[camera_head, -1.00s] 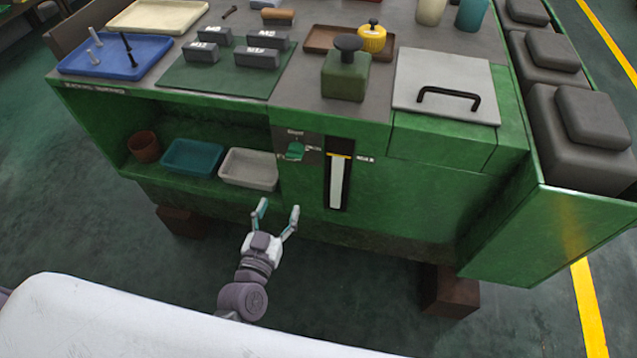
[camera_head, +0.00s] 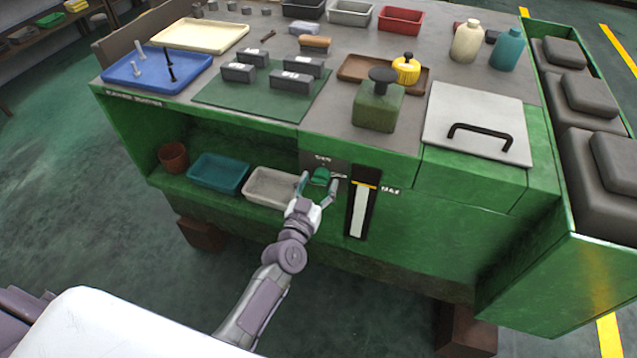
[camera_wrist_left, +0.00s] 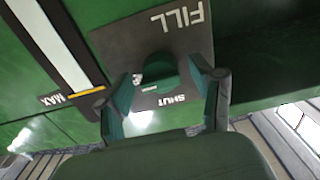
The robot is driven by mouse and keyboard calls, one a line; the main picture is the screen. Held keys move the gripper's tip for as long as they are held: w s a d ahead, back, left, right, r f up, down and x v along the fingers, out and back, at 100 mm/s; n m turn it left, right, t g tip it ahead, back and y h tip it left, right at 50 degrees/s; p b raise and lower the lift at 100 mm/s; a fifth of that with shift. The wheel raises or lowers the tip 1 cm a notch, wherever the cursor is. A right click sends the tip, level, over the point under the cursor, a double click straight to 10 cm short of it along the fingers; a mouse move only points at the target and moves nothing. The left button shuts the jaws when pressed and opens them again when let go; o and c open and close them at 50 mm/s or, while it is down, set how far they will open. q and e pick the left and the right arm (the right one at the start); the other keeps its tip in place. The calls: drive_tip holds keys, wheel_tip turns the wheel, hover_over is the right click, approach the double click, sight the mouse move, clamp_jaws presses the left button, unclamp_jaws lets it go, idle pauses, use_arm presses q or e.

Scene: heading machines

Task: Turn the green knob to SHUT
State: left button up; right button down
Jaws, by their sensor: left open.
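The green knob (camera_head: 320,176) sits on a dark plate on the front of the green machine. In the left wrist view the knob (camera_wrist_left: 156,76) shows close up, on the plate (camera_wrist_left: 110,42) with the words FILL and SHUT. A small light mark shows on the knob's side. My left gripper (camera_head: 318,183) is open in front of the knob, one finger on each side. In the left wrist view the open fingers (camera_wrist_left: 165,95) flank the knob; I cannot tell whether they touch it. My right gripper is not in view.
A level gauge (camera_head: 360,208) with a yellow line is just right of the knob. A shelf with a grey bin (camera_head: 270,187) and a teal bin (camera_head: 218,172) lies to the left. A lid with a black handle (camera_head: 480,138) is on top.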

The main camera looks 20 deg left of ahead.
use_arm(q)
drive_tip(key=shift+w, duration=0.15)
drive_tip(key=shift+c, duration=0.3)
drive_tip(key=c, duration=1)
drive_tip(key=shift+c, duration=0.4)
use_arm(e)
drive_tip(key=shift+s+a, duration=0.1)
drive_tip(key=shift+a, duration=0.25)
